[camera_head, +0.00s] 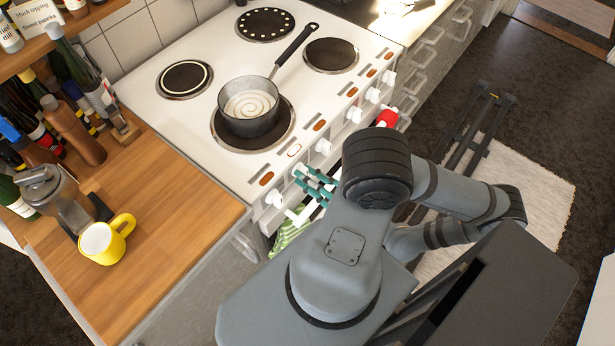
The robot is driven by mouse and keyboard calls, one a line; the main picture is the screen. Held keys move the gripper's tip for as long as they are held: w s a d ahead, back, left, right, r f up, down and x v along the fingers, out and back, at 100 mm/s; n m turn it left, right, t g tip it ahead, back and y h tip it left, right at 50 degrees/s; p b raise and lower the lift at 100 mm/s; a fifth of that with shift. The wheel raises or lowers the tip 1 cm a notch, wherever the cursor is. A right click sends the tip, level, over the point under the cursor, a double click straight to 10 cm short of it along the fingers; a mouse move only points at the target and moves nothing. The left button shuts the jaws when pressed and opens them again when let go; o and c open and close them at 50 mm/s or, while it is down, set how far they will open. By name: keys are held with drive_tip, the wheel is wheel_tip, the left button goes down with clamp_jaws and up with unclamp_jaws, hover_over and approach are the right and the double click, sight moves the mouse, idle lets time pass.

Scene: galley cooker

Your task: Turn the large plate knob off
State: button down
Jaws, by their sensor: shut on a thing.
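The white cooker (208,92) has a row of white knobs along its front edge. My gripper (312,186), with teal fingers, is at this front panel, between the end knob (274,198) and another white knob (323,147). It is shut on a white knob (299,174), mostly hidden by the fingers, so its pointer cannot be read. A dark saucepan (250,107) with pale swirled contents stands on the large front plate (226,135). Which knob belongs to this plate cannot be told from the picture.
A white oven handle (296,216) and a green striped cloth (287,236) are just below my gripper. A red item (387,117) is farther along the front. A yellow mug (104,241) and bottles stand on the wooden counter (180,218) at left. The pan handle points back right.

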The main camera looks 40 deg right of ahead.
drive_tip(key=c, duration=1.4)
unclamp_jaws()
drive_tip(key=s+d, duration=0.1)
drive_tip(key=s, duration=1.1)
drive_tip(key=shift+d, duration=0.4)
